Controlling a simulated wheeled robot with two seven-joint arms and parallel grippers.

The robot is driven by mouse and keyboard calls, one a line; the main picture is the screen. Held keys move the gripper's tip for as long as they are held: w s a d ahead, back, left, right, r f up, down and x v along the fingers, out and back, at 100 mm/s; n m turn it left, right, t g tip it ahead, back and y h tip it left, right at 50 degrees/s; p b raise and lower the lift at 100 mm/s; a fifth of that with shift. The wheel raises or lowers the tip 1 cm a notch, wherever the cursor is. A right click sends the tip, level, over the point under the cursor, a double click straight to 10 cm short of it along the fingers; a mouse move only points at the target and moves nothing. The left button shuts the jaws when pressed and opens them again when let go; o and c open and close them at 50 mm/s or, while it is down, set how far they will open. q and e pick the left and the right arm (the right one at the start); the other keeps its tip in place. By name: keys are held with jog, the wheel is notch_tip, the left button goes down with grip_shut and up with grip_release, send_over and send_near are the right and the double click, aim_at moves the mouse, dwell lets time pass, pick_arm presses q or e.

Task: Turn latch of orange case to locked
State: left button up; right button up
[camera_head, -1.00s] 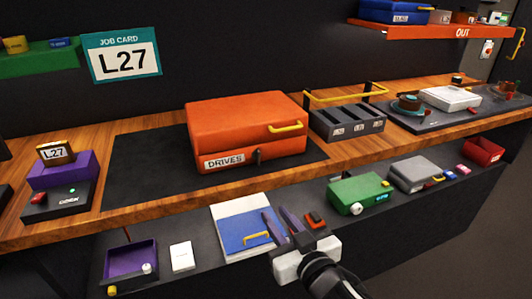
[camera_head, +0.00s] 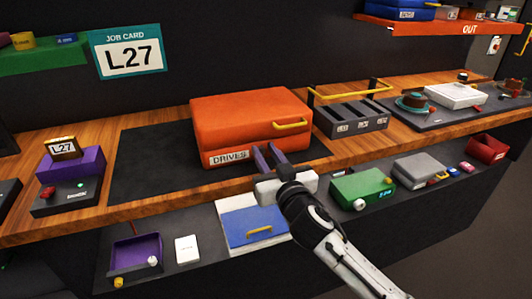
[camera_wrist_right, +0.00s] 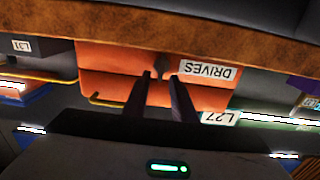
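The orange case (camera_head: 245,115) labelled DRIVES stands closed on a dark mat on the wooden bench, with a yellow handle (camera_head: 291,125) on its front. My right gripper (camera_head: 268,154) is just in front of the case, right of the label, its two dark fingers apart. In the right wrist view, which looks upside down, the case front (camera_wrist_right: 115,60) and the small dark latch (camera_wrist_right: 161,64) show. The latch lies between and just beyond the open fingertips (camera_wrist_right: 161,76); contact cannot be told. In the head view the fingers hide the latch. My left gripper is out of view.
A grey slotted rack (camera_head: 352,122) stands right of the case. A purple block on a dark base (camera_head: 70,196) is at the left. The lower shelf holds a blue case (camera_head: 252,222), a green box (camera_head: 362,183) and a grey box (camera_head: 419,168). The mat left of the case is clear.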

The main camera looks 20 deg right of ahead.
grip_shut()
jog(key=shift+a+n, duration=0.1)
jog(key=shift+n, duration=0.2)
jog(key=n+p, duration=0.1)
jog(key=n, duration=0.1)
jog(key=shift+a+n, duration=0.2)
jog(key=shift+n, duration=0.2)
jog(key=n, duration=0.3)
jog(key=shift+a+f+n+p, duration=0.15)
jog(key=shift+a+n+p, duration=0.15)
jog(key=shift+n+p, duration=0.1)
jog(key=n, duration=0.3)
jog(key=n+p, duration=0.1)
jog(key=n, duration=0.1)
jog(key=shift+a+f, duration=0.3)
jog(key=shift+f, duration=0.1)
jog(key=n, duration=0.2)
jog(key=f+n, duration=0.1)
jog(key=n, duration=0.2)
jog(key=shift+a+n+p, duration=0.1)
jog(key=shift+n+p, duration=0.2)
jog(key=shift+p, duration=0.1)
grip_release()
